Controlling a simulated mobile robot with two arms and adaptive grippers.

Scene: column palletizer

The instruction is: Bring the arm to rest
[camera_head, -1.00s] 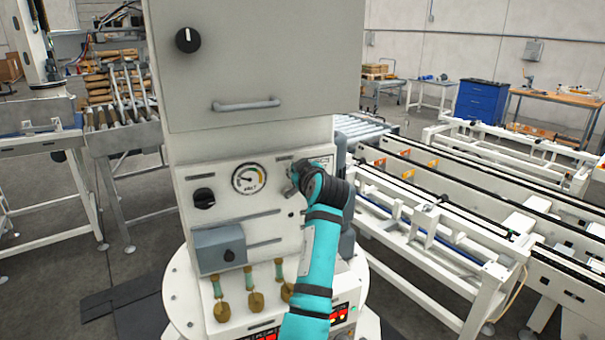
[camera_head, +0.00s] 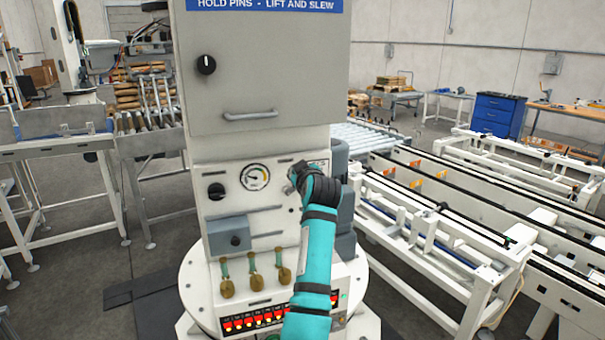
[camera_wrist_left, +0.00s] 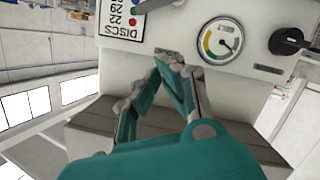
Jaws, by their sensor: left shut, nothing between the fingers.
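My left arm (camera_head: 314,262), teal with a dark wrist, rises from the bottom of the head view in front of the white control panel (camera_head: 270,208). My left gripper (camera_head: 297,178) is by the panel, right of the round gauge (camera_head: 255,177), and is largely hidden by its wrist. In the left wrist view, my left gripper (camera_wrist_left: 165,60) is shut and empty, its tips near the panel face between a label plate (camera_wrist_left: 122,22) and the gauge (camera_wrist_left: 220,41). Whether the tips touch the panel cannot be told. My right gripper is not in view.
Below are a grey-blue box (camera_head: 228,234), several hanging brass tags (camera_head: 255,278) and a lit red indicator row (camera_head: 250,320). A handle (camera_head: 251,115) and black knob (camera_head: 206,65) are on the cabinet above. Conveyor frames (camera_head: 440,235) stand right, roller tables (camera_head: 55,140) left.

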